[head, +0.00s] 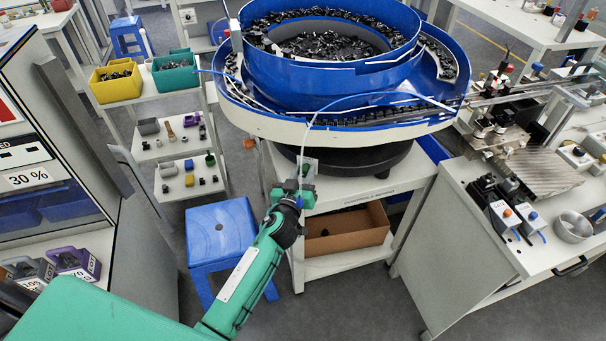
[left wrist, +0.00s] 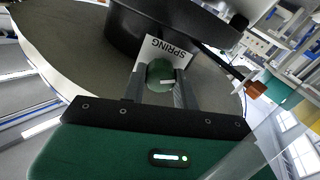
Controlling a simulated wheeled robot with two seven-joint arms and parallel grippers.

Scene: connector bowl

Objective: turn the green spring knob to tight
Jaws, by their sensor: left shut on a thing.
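The green spring knob (left wrist: 160,75) shows in the left wrist view, round, with a white pointer mark towards its right side. A white plate lettered SPRING (left wrist: 165,50) is behind it and appears upside down. My left gripper (left wrist: 161,88) has one dark finger on each side of the knob and is shut on it. In the head view my left gripper (head: 302,188) is at the front of the bowl feeder's stand, and I cannot make out the knob clearly there. Tight and loose markings are not readable. My right gripper is not in view.
The blue bowl feeder (head: 322,85) stands above the knob on a white stand (head: 370,188). A cardboard box (head: 345,242) sits on its lower shelf. A blue stool (head: 220,232) is close to my left arm. A workbench (head: 460,220) is at the right.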

